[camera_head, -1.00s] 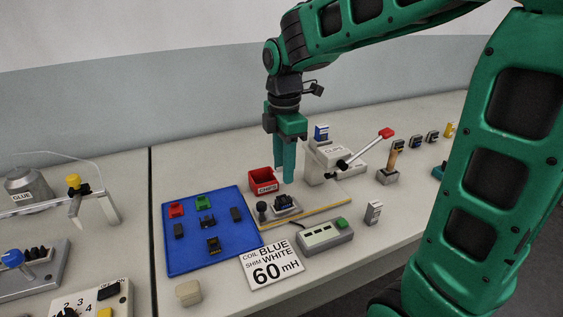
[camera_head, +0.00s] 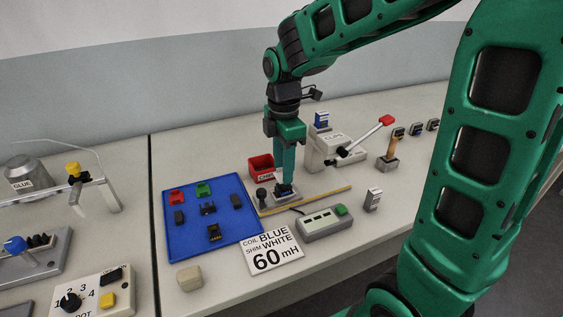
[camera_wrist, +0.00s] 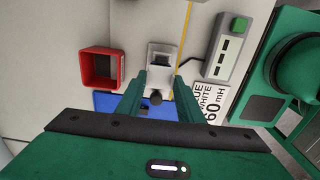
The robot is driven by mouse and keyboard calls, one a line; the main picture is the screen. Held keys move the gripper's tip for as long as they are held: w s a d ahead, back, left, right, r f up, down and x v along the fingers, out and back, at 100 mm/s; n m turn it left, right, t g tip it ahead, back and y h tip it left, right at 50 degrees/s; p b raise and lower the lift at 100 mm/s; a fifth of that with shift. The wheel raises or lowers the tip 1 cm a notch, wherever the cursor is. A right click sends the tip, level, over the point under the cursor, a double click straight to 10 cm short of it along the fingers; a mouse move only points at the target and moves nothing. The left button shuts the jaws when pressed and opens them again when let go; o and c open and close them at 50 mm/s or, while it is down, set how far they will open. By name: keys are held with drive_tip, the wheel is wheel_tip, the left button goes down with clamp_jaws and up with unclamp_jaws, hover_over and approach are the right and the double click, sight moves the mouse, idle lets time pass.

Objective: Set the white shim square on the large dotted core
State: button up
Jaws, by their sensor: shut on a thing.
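My gripper (camera_head: 285,182) points straight down over the small grey holder (camera_head: 288,201) at the front of the wooden-edged board. Its fingertips are at the dark core with a blue coil (camera_head: 283,190) in that holder. In the wrist view my gripper (camera_wrist: 161,80) has a finger on each side of a pale piece, which seems to be the white shim (camera_wrist: 160,76). The shim is too small and covered to tell whether it touches the core. The dots on the core cannot be made out.
A blue tray (camera_head: 183,254) with red, green and dark parts lies left. A red bin (camera_head: 261,164) and a white lever press (camera_head: 320,152) stand behind. A grey box with a green button (camera_head: 325,226) and a "60 mH" card (camera_head: 273,250) are in front.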

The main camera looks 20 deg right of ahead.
drive_tip(key=shift+f, duration=1.45)
drive_tip(key=shift+f, duration=0.1)
drive_tip(key=o, duration=1.1)
drive_tip(key=shift+c, duration=0.2)
